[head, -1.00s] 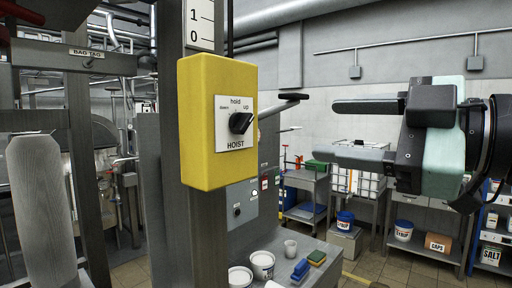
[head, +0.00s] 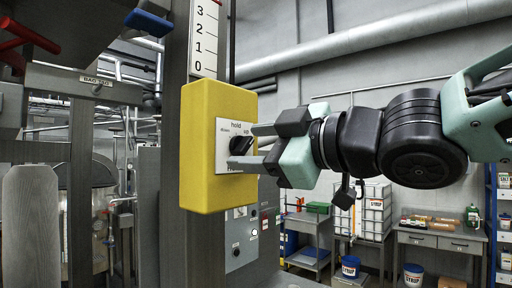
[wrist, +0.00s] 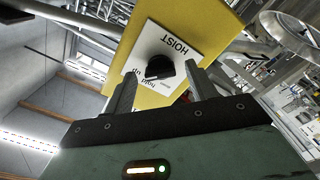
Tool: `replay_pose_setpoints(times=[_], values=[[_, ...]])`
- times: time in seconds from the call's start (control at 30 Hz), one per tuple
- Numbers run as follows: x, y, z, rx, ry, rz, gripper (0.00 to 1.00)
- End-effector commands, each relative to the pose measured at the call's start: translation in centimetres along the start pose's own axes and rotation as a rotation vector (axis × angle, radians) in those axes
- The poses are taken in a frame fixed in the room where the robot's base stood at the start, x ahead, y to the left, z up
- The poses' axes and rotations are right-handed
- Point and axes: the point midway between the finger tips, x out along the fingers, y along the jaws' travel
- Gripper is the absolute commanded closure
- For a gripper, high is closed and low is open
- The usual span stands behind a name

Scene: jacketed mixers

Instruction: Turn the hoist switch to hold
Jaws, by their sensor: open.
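The hoist switch is a black knob (head: 241,141) on a white plate (head: 222,150) marked HOIST, with hold at the top, up on the right and a label on the left. The plate is on the front of a yellow box (head: 202,125). In the wrist view the knob (wrist: 159,67) appears to point toward up. My gripper (head: 247,146) is open at the plate, one finger above and one below the knob in the head view. The wrist view shows the knob between the fingertips (wrist: 163,84). I cannot tell whether either finger touches it.
The box is fixed to a grey steel post (head: 172,225) with a number scale (head: 204,38) above it. A grey control panel (head: 243,240) is below. Steel vessels and a red-handled frame stand at left. Benches with a white caged tank (head: 374,212) are at the back right.

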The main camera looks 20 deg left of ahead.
Motion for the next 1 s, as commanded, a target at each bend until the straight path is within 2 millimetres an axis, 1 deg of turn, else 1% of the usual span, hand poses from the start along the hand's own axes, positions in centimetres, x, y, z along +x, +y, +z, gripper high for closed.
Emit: replay_pose_setpoints(times=[0.27, 0.3, 0.37, 0.4, 0.43, 0.77, 1.0], values=[[0.11, -0.01, 0.03, 0.0, -0.001, 0.0, 0.44], [0.11, 0.0, 0.03, 0.0, -0.001, 0.0, 0.55], [0.1, 0.0, 0.03, 0.0, -0.001, 0.0, 0.71], [0.1, 0.0, 0.03, 0.0, -0.001, 0.0, 0.83], [0.1, 0.0, 0.03, 0.0, -0.001, 0.0, 0.88], [0.07, -0.01, 0.13, -0.032, -0.001, 0.001, 0.88], [0.07, -0.09, 0.25, -0.161, -0.001, 0.001, 0.88]])
